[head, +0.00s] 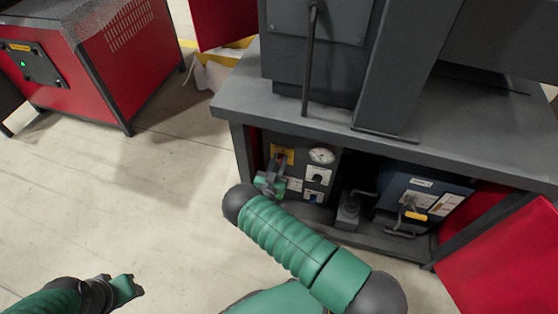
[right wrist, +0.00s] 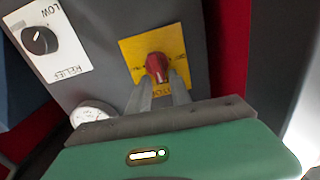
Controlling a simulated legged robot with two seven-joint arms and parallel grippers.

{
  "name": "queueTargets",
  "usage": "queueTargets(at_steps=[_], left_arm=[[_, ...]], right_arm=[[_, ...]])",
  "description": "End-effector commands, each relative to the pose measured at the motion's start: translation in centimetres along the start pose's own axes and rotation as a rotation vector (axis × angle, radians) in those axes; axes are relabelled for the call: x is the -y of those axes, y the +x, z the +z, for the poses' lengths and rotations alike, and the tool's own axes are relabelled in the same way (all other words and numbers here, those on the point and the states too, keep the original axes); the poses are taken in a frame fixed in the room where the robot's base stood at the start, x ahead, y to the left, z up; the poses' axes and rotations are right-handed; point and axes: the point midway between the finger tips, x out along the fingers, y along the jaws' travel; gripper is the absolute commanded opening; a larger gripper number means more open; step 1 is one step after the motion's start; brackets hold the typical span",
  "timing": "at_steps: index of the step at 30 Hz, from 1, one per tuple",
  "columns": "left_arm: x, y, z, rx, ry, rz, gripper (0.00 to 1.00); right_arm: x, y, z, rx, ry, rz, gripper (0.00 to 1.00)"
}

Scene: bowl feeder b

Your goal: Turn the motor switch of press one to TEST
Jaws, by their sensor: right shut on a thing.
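The motor switch is a red knob (right wrist: 157,67) on a yellow plate (right wrist: 134,48), seen in the right wrist view. The plate's lettering is small and partly covered, so I cannot tell which mark the knob points to. My right gripper (right wrist: 162,88) is shut on the red knob, one finger on each side. In the head view the yellow plate (head: 289,153) is on the press's dark panel, and my right gripper (head: 276,165) is in front of it, hiding the knob. My left gripper (head: 138,285) is open and empty over the floor at lower left.
A round gauge (head: 321,155) and a RELIEF dial (right wrist: 40,40) sit beside the switch. The bench top (head: 240,98) overhangs the panel. A blue unit (head: 425,188) and an open red door (head: 510,258) are to the right.

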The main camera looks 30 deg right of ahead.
Motion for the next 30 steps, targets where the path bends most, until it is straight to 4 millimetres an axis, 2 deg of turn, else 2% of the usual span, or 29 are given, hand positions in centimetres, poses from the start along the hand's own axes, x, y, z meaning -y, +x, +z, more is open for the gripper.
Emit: queueTargets(at_steps=[1,30], left_arm=[[0.00,0.07,0.02,0.000,0.000,0.000,0.36],[0.00,0.01,0.00,0.000,0.000,0.000,0.36]], right_arm=[[0.09,-0.08,0.47,0.013,0.003,-0.004,0.00],[0.05,-0.15,0.48,0.012,0.068,-0.005,0.00]])
